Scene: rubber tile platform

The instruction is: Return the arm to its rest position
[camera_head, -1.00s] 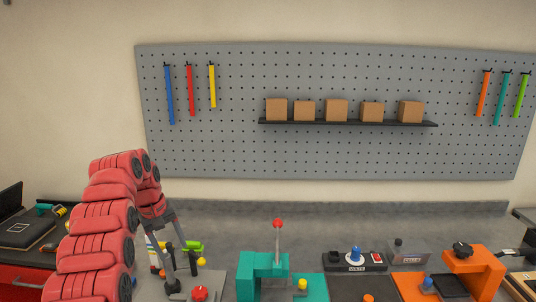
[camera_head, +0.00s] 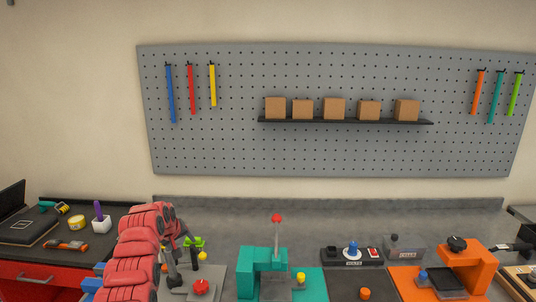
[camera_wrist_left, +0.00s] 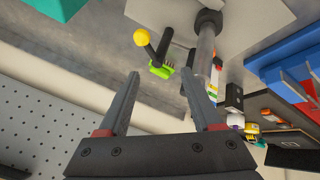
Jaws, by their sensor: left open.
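My left arm shows red and segmented at the lower left of the head view, bent low in front of the bench. My left gripper (camera_wrist_left: 160,95) shows in the left wrist view with its two dark fingers apart and nothing between their tips. In the head view the gripper is mostly hidden behind the arm's own links. Beyond the fingers in the wrist view are a yellow ball knob (camera_wrist_left: 141,37) on a dark lever and a green brush-like piece (camera_wrist_left: 162,70), apart from the fingers. My right arm is not in view.
A grey fixture with a red knob (camera_head: 201,287), a teal press (camera_head: 262,268) with a red-tipped lever and an orange fixture (camera_head: 480,265) line the bench front. A purple-handled tool in a white holder (camera_head: 101,222) stands left of my arm. The bench back (camera_head: 340,218) is clear.

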